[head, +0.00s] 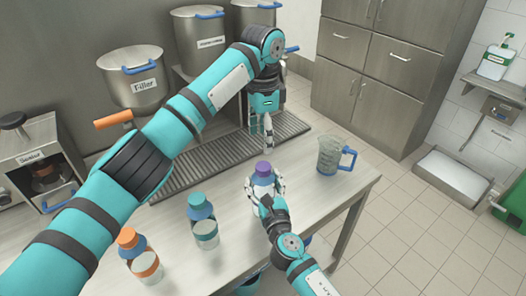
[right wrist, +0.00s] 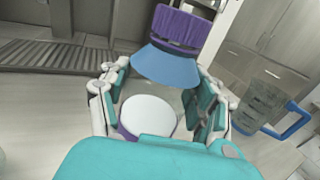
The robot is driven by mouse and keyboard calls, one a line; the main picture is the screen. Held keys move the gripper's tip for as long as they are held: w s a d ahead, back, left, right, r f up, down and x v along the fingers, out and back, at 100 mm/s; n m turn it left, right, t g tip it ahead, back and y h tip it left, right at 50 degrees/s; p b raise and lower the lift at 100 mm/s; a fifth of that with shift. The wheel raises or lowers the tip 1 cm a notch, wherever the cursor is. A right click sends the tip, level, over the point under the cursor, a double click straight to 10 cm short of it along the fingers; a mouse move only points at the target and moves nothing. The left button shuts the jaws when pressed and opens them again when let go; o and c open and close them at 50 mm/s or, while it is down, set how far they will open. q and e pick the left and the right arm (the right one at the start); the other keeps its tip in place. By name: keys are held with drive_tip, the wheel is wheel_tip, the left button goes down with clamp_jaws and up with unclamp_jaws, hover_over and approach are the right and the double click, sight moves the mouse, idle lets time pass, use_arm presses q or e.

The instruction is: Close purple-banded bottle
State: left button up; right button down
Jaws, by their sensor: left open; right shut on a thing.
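The purple-banded bottle (head: 263,180) stands upright near the table's middle, with a blue collar and a purple cap on its top. In the right wrist view its purple cap (right wrist: 175,27) sits on the blue collar, above a clear body with something white inside and a bit of purple band low down. My right gripper (head: 265,188) is shut on the bottle's body, a finger on each side. My left gripper (head: 268,130) is open and empty, pointing down above and behind the bottle, apart from the cap.
A teal-capped bottle (head: 203,222) and an orange-capped bottle (head: 139,255) stand at the table's left front. A clear jug (head: 332,155) with a blue handle stands right of the bottle. A drain grate (head: 190,168) and the filler pot (head: 134,80) are behind.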

use_arm(q)
wheel_tip(320, 180, up, 3)
drive_tip(key=shift+f, duration=0.15)
use_arm(e)
drive_tip(key=shift+c, duration=0.8)
unclamp_jaws()
drive_tip(key=v, duration=1.2)
drive_tip(key=shift+f, duration=0.1)
